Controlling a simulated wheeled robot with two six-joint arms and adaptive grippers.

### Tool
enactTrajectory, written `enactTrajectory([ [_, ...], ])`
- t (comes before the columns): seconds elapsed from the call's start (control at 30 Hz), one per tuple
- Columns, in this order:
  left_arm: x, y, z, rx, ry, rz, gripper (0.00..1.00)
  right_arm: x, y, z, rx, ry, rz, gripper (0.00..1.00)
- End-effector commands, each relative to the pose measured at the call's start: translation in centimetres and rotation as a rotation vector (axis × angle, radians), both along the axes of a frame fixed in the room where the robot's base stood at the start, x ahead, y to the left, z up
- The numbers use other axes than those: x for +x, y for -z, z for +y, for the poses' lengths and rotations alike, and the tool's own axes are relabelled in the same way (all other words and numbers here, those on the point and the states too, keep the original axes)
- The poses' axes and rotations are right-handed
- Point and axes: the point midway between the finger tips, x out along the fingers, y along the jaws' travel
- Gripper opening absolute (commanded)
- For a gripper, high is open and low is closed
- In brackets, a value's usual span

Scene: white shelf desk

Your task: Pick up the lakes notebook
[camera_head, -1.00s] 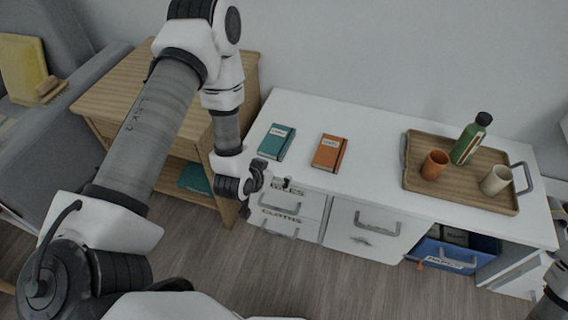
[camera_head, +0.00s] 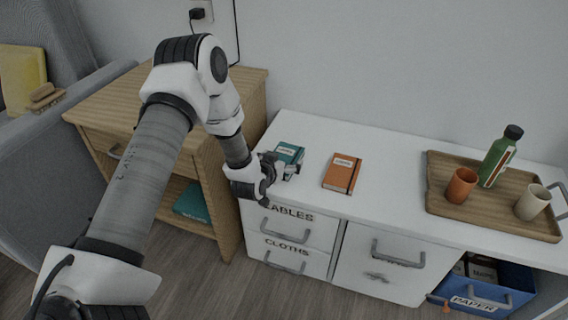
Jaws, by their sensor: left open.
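Two notebooks lie on the white desk top (camera_head: 400,170). A teal notebook (camera_head: 289,150) with a pale label lies at the left end, and an orange notebook (camera_head: 342,172) with a pale label and a dark strap lies to its right. I cannot read either label, so I cannot tell which is the lakes notebook. My left gripper (camera_head: 281,172) is open at the near edge of the teal notebook and hides its lower part. I cannot tell whether they touch. My right gripper is not in view.
A wooden tray (camera_head: 440,211) at the right holds an orange cup (camera_head: 461,185), a green bottle (camera_head: 497,158) and a cream cup (camera_head: 532,202). A wooden cabinet (camera_head: 232,90) stands left of the desk, close to my left arm. The desk between orange notebook and tray is clear.

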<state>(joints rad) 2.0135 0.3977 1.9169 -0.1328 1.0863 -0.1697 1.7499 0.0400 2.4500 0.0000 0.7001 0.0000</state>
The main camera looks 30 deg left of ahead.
Motion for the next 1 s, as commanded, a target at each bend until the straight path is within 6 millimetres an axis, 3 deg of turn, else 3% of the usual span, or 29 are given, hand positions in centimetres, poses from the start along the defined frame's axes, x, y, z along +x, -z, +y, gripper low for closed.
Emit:
enactTrajectory([
  [0.03, 0.0, 0.0, 0.0, 0.000, 0.000, 0.000, 1.00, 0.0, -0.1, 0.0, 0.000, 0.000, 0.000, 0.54],
  [0.07, 0.0, 0.0, 0.0, 0.000, 0.000, 0.000, 0.93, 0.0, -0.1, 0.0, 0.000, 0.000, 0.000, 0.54],
  [0.2, 0.0, 0.0, 0.0, 0.000, 0.000, 0.001, 0.48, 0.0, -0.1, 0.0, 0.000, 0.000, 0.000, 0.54],
  [0.57, -0.1, -0.3, 0.0, -0.001, 0.000, 0.001, 0.47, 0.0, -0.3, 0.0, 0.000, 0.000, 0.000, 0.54],
  [0.87, -0.1, -3.8, 0.0, -0.001, 0.000, 0.000, 0.47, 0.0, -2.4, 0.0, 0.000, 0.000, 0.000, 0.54],
  [1.0, -2.4, -4.0, 0.0, -0.003, -0.002, 0.005, 0.47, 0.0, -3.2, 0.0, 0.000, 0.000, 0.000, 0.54],
])
